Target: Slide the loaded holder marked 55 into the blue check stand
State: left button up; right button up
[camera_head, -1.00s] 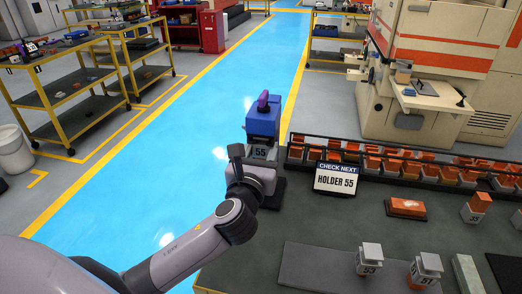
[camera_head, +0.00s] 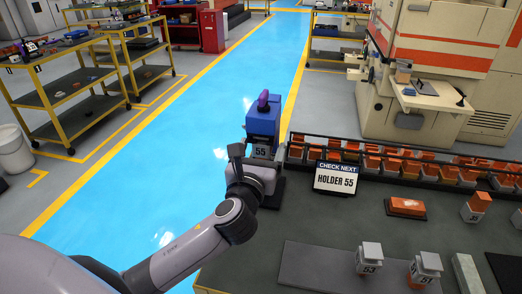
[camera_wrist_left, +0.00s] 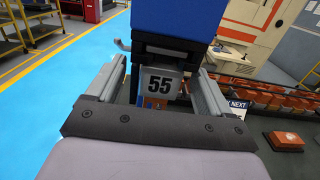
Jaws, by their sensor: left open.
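The holder marked 55 (camera_head: 262,152) sits at the blue check stand (camera_head: 263,122), under its blue head. In the left wrist view the holder (camera_wrist_left: 158,84) shows its number plate facing me, beneath the blue block of the stand (camera_wrist_left: 180,18). My left gripper (camera_head: 238,155) is open, its fingers (camera_wrist_left: 158,92) on either side of the holder with gaps visible. How deep the holder sits in the stand is hidden. My right gripper is not in view.
A sign reading "CHECK NEXT HOLDER 55" (camera_head: 336,178) stands right of the stand. A black rack of orange-topped holders (camera_head: 400,168) runs behind it. Holders 53 (camera_head: 369,260) and 51 (camera_head: 424,268) stand on a grey mat (camera_head: 310,268). An orange block (camera_head: 406,206) lies on the bench.

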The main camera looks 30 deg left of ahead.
pick_arm(q)
jog(key=v, duration=0.7)
dwell(0.8)
jog(key=b+v, duration=0.1)
jog(key=v, duration=0.6)
dwell(0.4)
jog(key=shift+s+d+f, duration=0.1)
jog(key=shift+s, duration=0.05)
